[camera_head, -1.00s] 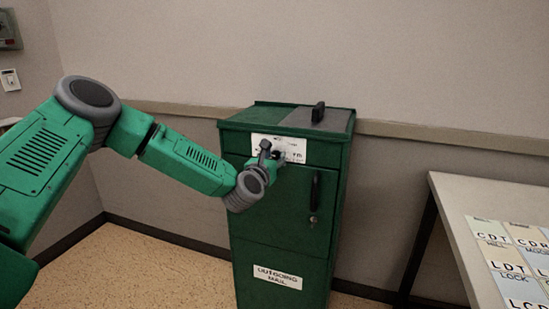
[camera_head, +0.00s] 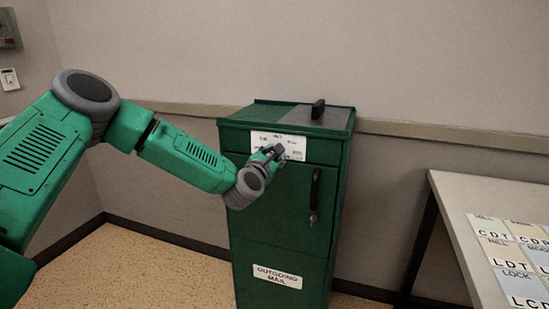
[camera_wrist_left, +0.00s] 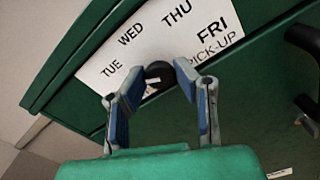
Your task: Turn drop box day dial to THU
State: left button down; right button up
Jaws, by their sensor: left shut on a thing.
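The green drop box (camera_head: 280,235) stands against the wall, with a white day label (camera_head: 296,147) on its upper front. In the left wrist view the label (camera_wrist_left: 206,38) reads TUE, WED, THU, FRI and PICK-UP. The black round dial (camera_wrist_left: 159,70) sits at the label's lower edge, below the days, with a small pale mark on it. My left gripper (camera_head: 273,153) is at the dial; in the left wrist view its two fingers (camera_wrist_left: 158,74) are shut around the dial from both sides. Part of the dial is hidden by the fingers. My right gripper is not in view.
A black door handle (camera_head: 315,188) and a lock (camera_head: 312,218) are right of the gripper. A black handle (camera_head: 318,109) stands on the box's lid. A table (camera_head: 455,215) with lettered cards (camera_head: 495,251) is at the right. Floor left of the box is clear.

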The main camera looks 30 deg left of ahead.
pick_arm(q)
jog(key=m+p, duration=0.1)
jog(key=m, duration=0.6)
jog(key=m+p, duration=0.1)
jog(key=m, duration=0.6)
jog(key=f+m+p, duration=0.1)
jog(key=m, duration=0.6)
jog(key=shift+s+d+p, duration=0.15)
jog(key=shift+d+p, duration=0.05)
jog(key=shift+p, duration=0.15)
jog(key=shift+f+m, duration=0.1)
jog(key=shift+m, duration=0.3)
jog(key=c, duration=1.3)
grip_release()
jog(key=shift+r, duration=0.2)
